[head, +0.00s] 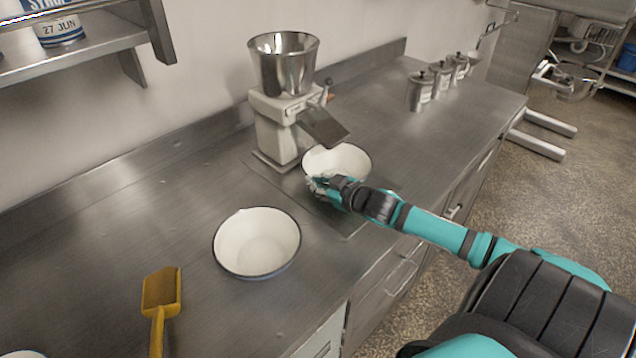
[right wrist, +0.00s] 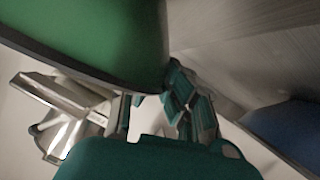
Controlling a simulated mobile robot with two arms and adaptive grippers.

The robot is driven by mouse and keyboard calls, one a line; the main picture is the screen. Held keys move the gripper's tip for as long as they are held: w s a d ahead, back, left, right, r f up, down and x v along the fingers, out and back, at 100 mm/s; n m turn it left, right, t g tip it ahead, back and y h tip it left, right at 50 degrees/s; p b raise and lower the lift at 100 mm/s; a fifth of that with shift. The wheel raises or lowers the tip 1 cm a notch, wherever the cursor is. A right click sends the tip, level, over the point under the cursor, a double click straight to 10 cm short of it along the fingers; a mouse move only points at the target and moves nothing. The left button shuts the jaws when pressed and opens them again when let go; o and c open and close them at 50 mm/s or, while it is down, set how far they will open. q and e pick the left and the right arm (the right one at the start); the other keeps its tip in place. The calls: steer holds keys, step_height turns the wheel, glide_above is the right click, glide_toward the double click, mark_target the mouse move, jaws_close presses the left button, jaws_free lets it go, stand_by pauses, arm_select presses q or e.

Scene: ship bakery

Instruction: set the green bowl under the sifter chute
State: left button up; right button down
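The green bowl (head: 345,160) shows its white inside in the head view, just below and in front of the sifter's chute (head: 324,127). Its green outside (right wrist: 95,35) fills the upper left of the right wrist view. The sifter (head: 275,135) stands on the counter with a steel hopper on top. My right gripper (head: 322,188) is at the bowl's near-left rim. In the wrist view its fingers (right wrist: 160,105) are close to the rim, and one is partly hidden by the bowl. I cannot tell whether they pinch it, or whether the bowl rests on the counter. My left gripper is out of view.
A second white-inside bowl with a dark rim (head: 257,243) sits on the counter nearer me. A yellow scoop (head: 160,295) lies left of it. Several lidded steel canisters (head: 420,92) stand at the far right. A shelf (head: 85,50) overhangs at upper left. The counter between canisters and sifter is clear.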

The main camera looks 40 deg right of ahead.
steer(key=shift+f, duration=0.35)
steer(key=c, duration=1.5)
jaws_free()
steer(key=shift+f, duration=0.1)
steer(key=shift+s, duration=0.1)
steer(key=v, duration=1.2)
